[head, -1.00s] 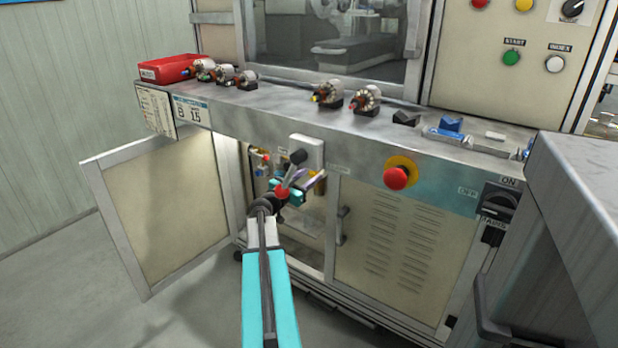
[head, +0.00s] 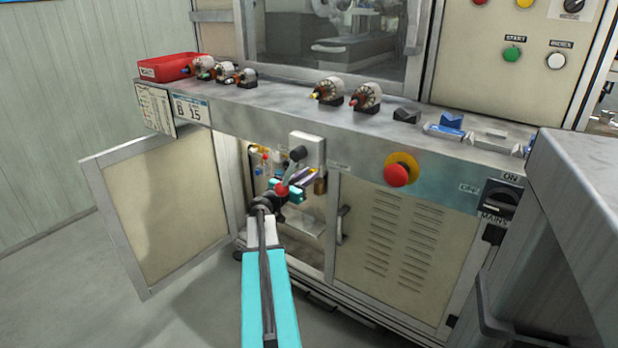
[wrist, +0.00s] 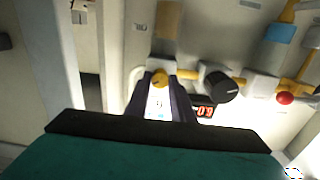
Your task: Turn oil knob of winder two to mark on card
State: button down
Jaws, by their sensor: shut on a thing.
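My gripper (wrist: 160,82) reaches into the open lower cabinet of the winder (head: 285,250). In the wrist view its two dark fingers are shut on a small yellow knob (wrist: 158,77) with a dark mark on its face. A pale face with small markings (wrist: 158,103) shows between the fingers. In the head view my gripper (head: 284,190) hides the knob. A card with printed lines (head: 155,110) hangs at the left of the bench edge, beside a sign reading 8 and 15 (head: 192,110). The card's mark is too small to read.
A larger black knob (wrist: 221,87), a lit red display (wrist: 205,109) and a red knob (wrist: 284,98) lie right of the held knob. The cabinet door (head: 165,210) stands open at left. A red emergency button (head: 396,174) is on the bench front.

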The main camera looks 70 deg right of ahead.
jog(key=shift+f+n+b, duration=0.15)
jog(key=shift+n+b, duration=2.2)
jog(key=shift+n, duration=1.65)
jog(key=c, duration=1.5)
grip_release()
jog(key=shift+c, duration=0.2)
jog(key=shift+a, duration=0.1)
jog(key=p+v, duration=0.2)
jog(key=v, duration=1.1)
jog(key=shift+a, duration=0.35)
